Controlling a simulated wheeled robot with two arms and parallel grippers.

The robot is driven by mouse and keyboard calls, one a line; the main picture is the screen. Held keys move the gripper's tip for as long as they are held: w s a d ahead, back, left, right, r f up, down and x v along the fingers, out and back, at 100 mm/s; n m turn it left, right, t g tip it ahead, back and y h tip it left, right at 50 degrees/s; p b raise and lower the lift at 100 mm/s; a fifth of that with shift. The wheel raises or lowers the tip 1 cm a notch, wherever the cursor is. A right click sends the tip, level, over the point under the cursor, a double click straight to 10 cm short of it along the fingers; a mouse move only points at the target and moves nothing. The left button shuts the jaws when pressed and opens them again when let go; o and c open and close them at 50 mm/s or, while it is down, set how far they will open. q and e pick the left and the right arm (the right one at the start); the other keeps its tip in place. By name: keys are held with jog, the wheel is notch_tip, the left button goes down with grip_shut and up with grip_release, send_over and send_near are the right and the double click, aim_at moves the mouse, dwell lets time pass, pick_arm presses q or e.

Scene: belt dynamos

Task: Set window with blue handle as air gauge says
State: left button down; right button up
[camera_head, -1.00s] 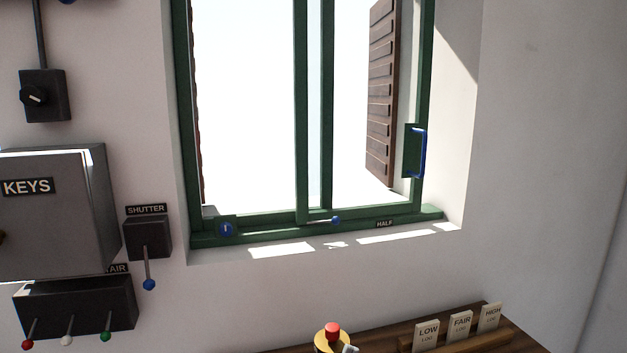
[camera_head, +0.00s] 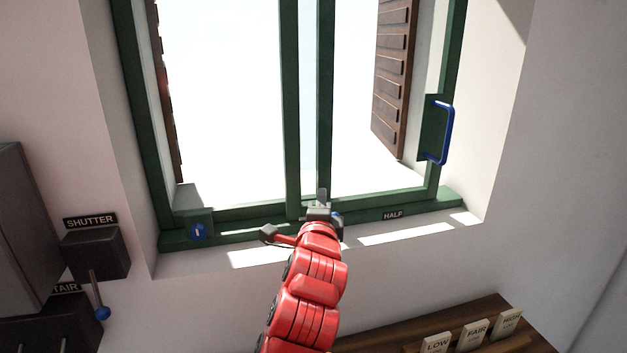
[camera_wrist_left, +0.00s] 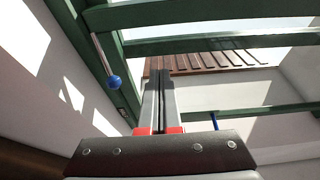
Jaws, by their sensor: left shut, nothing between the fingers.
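The green-framed window (camera_head: 290,120) has a blue bar handle (camera_head: 446,135) on the right side of its frame. The handle shows partly in the left wrist view (camera_wrist_left: 214,121). A small blue ball (camera_wrist_left: 114,82) on a grey rod sits at the window's bottom rail; in the head view my gripper mostly hides it. My left gripper (camera_head: 321,195) is shut and empty in front of the bottom rail, left of the handle and apart from it. Its closed fingers (camera_wrist_left: 160,100) point toward the window in the wrist view. No air gauge is in view.
A HALF label (camera_head: 393,215) is on the bottom rail. A shutter box (camera_head: 95,254) with a blue-tipped lever is at left. LOW, FAIR and HIGH cards (camera_head: 475,333) stand on a wooden shelf below. A brown shutter (camera_head: 394,80) hangs outside.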

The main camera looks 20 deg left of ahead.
aim_at(308, 175)
pick_arm(q)
jog(key=p+x, duration=0.4)
jog(key=x, duration=0.5)
jog(key=shift+w+r, duration=0.1)
jog(key=a+p, duration=0.1)
jog(key=s+a+p, duration=0.1)
jog(key=shift+s+a+p, duration=0.15)
jog(key=shift+s+p, duration=0.15)
jog(key=shift+s+a, duration=0.4)
jog(key=shift+a, duration=0.1)
